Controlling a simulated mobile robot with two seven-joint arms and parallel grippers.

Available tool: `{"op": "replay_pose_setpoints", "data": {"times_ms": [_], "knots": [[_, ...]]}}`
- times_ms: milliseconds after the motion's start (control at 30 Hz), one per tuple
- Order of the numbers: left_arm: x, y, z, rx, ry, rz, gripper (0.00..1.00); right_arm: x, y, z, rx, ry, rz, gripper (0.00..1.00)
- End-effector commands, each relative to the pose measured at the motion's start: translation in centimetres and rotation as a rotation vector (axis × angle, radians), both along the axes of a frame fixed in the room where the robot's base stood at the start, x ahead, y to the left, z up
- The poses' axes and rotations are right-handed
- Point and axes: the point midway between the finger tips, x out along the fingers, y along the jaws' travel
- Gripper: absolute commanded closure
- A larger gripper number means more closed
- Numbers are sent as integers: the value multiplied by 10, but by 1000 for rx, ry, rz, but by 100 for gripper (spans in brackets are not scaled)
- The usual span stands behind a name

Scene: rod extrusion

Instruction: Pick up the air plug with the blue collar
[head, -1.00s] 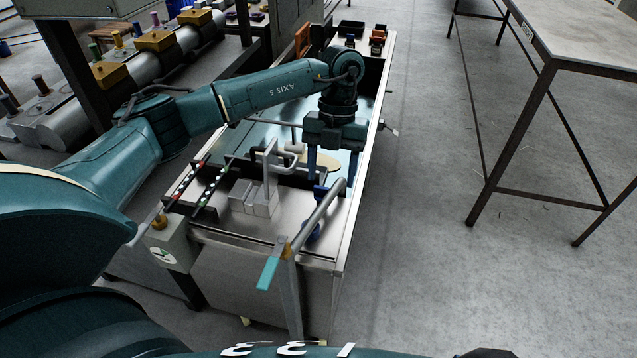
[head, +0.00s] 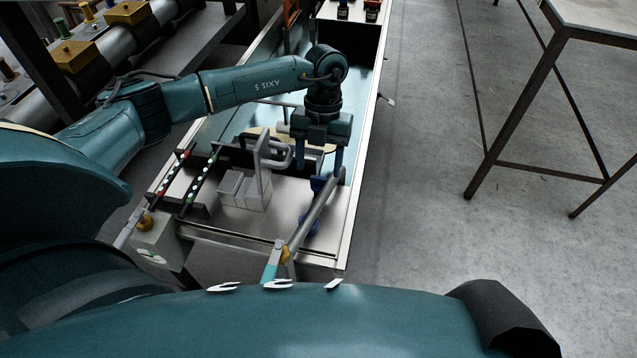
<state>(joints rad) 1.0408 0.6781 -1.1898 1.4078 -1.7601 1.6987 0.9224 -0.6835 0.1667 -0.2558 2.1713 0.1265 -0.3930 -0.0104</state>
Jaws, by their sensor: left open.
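My left gripper (head: 319,168) points down over the near end of the metal trough (head: 352,205). Its two blue fingers are apart, with no object visibly held between them. A small blue part (head: 318,184) shows just below the fingertips, beside a slanting grey pipe (head: 318,208). Another blue part (head: 309,226) sits lower, partly behind the pipe. I cannot tell whether either is the blue collar of the air plug, and no plug shows clearly elsewhere. My right gripper is out of view.
A grey bracket with a bent handle (head: 263,165) stands left of the gripper. Two dotted strips (head: 200,180) lie further left. A box with a gold knob (head: 157,240) is at the trough's near left corner. A table (head: 600,15) stands right; floor between is clear.

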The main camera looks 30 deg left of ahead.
Motion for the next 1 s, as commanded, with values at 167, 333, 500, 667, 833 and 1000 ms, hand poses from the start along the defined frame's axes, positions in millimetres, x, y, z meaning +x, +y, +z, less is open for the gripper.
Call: {"op": "replay_pose_setpoints", "data": {"times_ms": [167, 333, 500, 667, 833, 1000], "knots": [[-4, -1, -11, -1, 2, -1, 42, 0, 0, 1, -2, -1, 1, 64], [-12, -5, -34, 0, 4, 0, 42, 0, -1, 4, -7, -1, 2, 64], [-17, -6, -54, 1, 1, 0, 42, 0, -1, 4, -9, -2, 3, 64], [-17, -7, -57, 0, 0, -1, 42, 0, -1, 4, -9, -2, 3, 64], [-17, -7, -57, 0, 0, -1, 46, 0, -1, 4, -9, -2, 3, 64], [-17, -7, -56, 0, 0, -1, 60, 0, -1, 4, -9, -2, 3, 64]]}}
